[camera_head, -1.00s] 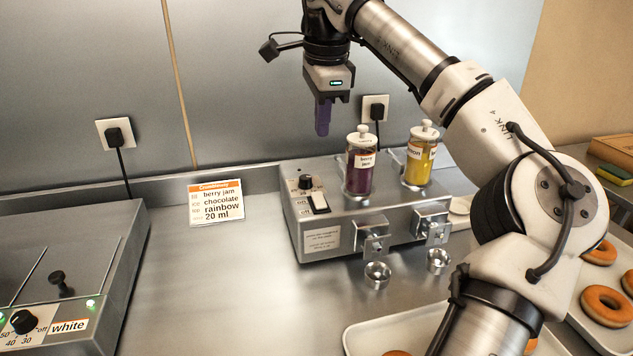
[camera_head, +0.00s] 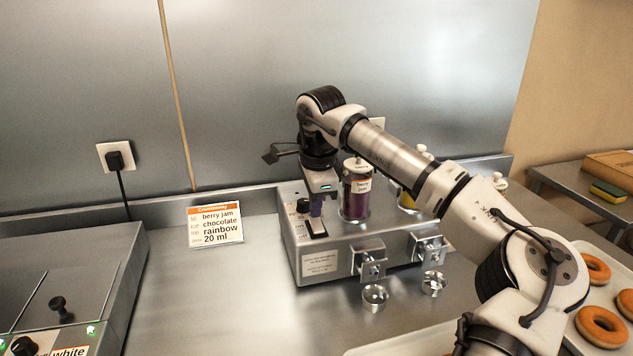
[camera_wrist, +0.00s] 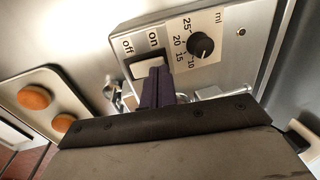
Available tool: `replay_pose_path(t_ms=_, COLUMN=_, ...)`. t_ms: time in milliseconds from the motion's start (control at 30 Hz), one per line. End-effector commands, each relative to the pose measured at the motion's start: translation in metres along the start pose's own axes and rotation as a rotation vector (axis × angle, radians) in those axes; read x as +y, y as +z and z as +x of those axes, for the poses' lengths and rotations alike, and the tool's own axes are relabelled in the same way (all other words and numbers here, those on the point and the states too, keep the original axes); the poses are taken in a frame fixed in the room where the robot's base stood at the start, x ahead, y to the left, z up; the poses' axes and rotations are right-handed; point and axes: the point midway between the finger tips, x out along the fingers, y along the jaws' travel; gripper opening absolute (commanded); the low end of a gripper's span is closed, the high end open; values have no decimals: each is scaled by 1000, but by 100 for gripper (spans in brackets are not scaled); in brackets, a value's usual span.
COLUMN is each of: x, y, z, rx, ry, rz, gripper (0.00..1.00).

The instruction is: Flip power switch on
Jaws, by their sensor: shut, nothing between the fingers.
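The power switch (camera_wrist: 148,65) is a white rocker in a dark frame on the metal jam dispenser (camera_head: 340,262). Its labels read "on" and "off". In the head view the switch (camera_head: 317,228) shows just below my fingertips. My gripper (camera_wrist: 160,70) is shut and empty, with its purple fingers pointing down at the switch. In the wrist view the fingertips overlap the edge of the rocker on the "on" side. I cannot tell whether they touch it or which way it is tipped.
A black ml dial (camera_wrist: 201,45) sits beside the switch. A berry jam jar (camera_head: 356,195) stands close to my gripper, with a yellow jar (camera_head: 407,197) behind my arm. An order card (camera_head: 216,224) stands left. The counter between the card and the white-labelled machine (camera_head: 75,270) is clear.

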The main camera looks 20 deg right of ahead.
Motion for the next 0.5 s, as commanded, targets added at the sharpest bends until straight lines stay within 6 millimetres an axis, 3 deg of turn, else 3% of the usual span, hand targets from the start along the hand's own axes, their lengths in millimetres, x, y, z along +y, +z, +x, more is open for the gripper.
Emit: replay_pose_path(t_ms=500, x=0, y=0, z=11, rx=0, ry=0, rz=0, gripper=0)
